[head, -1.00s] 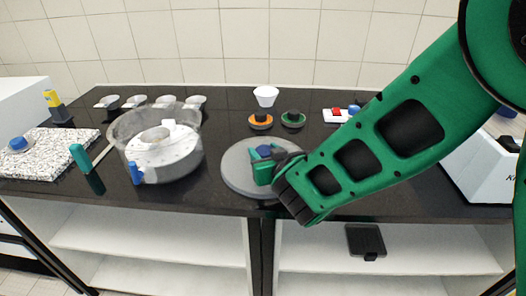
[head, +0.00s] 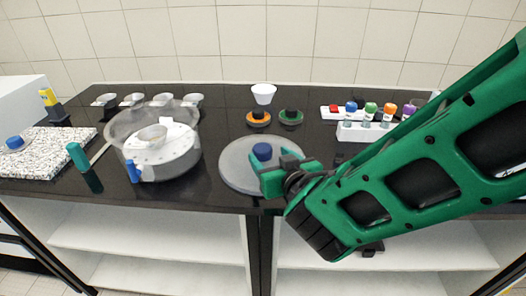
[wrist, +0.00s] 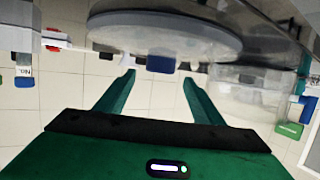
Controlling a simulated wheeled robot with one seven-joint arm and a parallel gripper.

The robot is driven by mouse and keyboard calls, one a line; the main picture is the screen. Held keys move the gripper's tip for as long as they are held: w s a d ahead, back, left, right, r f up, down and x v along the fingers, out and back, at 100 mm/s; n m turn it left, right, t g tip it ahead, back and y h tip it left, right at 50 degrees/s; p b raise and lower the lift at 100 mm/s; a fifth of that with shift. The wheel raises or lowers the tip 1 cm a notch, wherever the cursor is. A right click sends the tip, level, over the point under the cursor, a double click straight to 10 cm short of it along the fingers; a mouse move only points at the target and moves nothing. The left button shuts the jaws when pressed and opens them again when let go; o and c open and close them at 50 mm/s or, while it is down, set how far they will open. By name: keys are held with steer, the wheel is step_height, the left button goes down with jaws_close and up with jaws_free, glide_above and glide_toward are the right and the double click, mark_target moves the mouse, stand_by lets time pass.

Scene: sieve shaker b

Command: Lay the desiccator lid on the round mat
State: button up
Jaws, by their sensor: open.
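The desiccator lid, a pale see-through dome with a blue knob (head: 262,151), lies on the round grey mat (head: 236,180). In the wrist view the dome (wrist: 160,35) sits against the mat (wrist: 228,38), knob (wrist: 160,64) toward me. My gripper (head: 272,168) is open and empty at the near right side of the knob. In the wrist view its fingers (wrist: 159,78) are spread, with the knob just beyond the tips and a gap on either side. The clear desiccator bowl (head: 112,128) stands open to the left, with a perforated white plate inside.
A tube rack (head: 362,133) with coloured caps stands behind my arm. An orange-rimmed item (head: 258,118), a green-rimmed item (head: 290,117) and a white cup (head: 264,94) stand behind the mat. A teal-handled tool (head: 77,157) is left of the bowl.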

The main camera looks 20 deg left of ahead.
steer(key=v, duration=0.5)
steer(key=shift+w, duration=0.1)
